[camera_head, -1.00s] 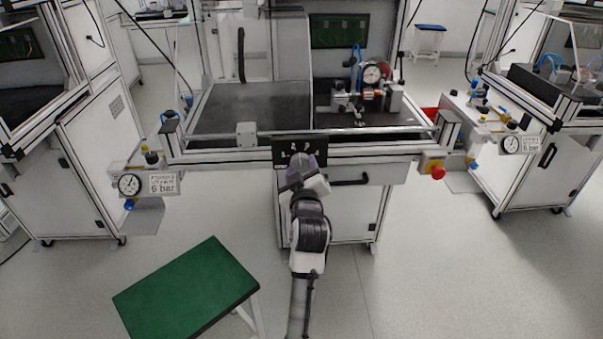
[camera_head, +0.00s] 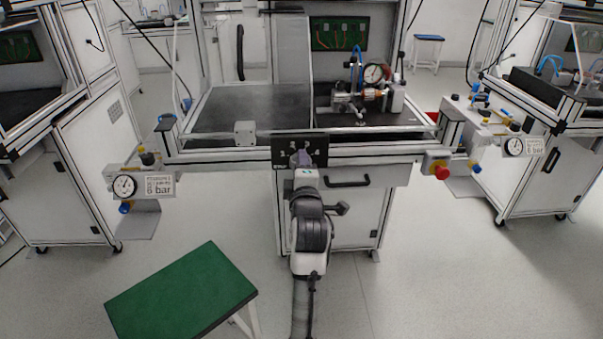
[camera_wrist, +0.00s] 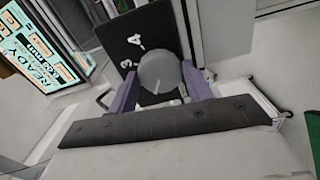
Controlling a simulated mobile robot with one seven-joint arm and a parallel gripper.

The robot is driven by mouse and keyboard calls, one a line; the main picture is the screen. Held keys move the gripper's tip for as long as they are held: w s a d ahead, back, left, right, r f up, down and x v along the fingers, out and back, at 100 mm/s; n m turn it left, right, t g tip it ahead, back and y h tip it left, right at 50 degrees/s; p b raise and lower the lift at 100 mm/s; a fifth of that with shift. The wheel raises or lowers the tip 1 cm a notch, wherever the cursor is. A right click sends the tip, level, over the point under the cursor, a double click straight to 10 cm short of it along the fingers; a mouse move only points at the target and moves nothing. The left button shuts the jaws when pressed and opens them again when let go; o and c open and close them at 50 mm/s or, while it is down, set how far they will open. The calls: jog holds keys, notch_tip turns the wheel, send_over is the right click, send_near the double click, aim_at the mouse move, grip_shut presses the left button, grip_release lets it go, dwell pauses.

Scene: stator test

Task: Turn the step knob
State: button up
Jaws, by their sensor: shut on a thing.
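The step knob (camera_wrist: 158,70) is a round grey knob with a light pointer mark, on a black panel (camera_wrist: 143,30) with white digits; a 3 and a 4 show in the wrist view. My gripper (camera_wrist: 158,84) is shut on it, with one purple finger on each side. In the head view, the black panel (camera_head: 281,150) is on the front rail of the middle bench, and my gripper (camera_head: 301,160) covers the knob there.
A lit screen reading READY (camera_wrist: 40,55) is at the left of the wrist view. A drawer handle (camera_head: 347,182) and a red button (camera_head: 441,172) are right of the panel. A green-topped stool (camera_head: 180,300) stands front left.

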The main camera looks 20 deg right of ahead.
jog(key=shift+n+b, duration=0.35)
jog(key=shift+n, duration=0.45)
jog(key=o, duration=1)
jog(key=shift+s, duration=0.1)
jog(key=shift+p+v, duration=0.7)
jog(key=shift+v, duration=6.1)
